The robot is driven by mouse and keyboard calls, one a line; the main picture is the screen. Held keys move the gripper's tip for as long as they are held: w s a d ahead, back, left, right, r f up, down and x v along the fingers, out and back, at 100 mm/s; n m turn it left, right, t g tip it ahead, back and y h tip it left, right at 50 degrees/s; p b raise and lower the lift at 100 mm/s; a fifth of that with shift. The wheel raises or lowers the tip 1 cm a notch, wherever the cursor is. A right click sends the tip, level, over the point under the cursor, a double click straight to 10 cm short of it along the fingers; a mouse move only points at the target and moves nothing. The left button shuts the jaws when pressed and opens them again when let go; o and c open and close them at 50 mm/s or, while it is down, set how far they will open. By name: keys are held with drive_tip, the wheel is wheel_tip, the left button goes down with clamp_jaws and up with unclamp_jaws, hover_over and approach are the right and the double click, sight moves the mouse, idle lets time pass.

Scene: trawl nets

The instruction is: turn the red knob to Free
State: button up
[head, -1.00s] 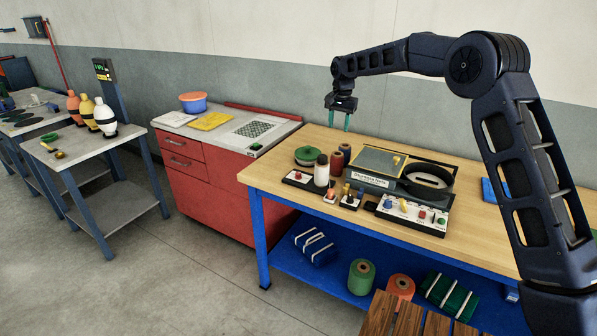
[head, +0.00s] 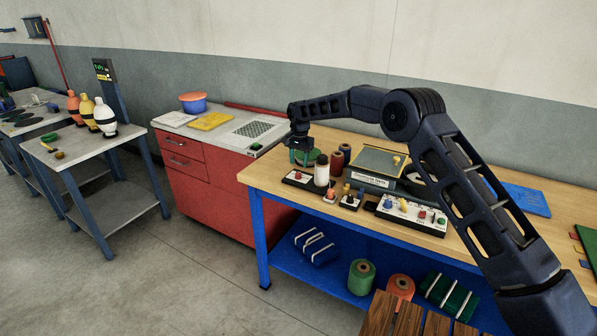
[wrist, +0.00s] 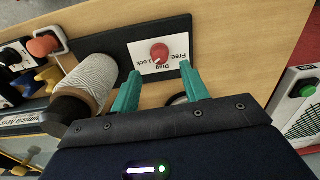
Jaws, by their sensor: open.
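The red knob (wrist: 159,53) sits on a white plate (wrist: 143,68) marked Free, Drag and Lock, upside down in the wrist view. A pale mark on its edge seems to face Drag. In the head view the knob (head: 298,175) is small, on a dark base at the workbench's left end. My gripper (wrist: 158,86) is open and empty, with teal fingers spread above the plate's near side, apart from the knob. In the head view my gripper (head: 302,159) hangs pointing down above and behind the knob.
A white twine spool (head: 321,172) stands right beside the knob's base. Small coloured knobs, a grey-yellow machine (head: 375,165) and a switch panel (head: 410,213) are to the right. A red cabinet (head: 225,185) is to the left.

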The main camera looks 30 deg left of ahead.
sight(298, 175)
drive_tip(key=shift+f, duration=2.65)
clamp_jaws()
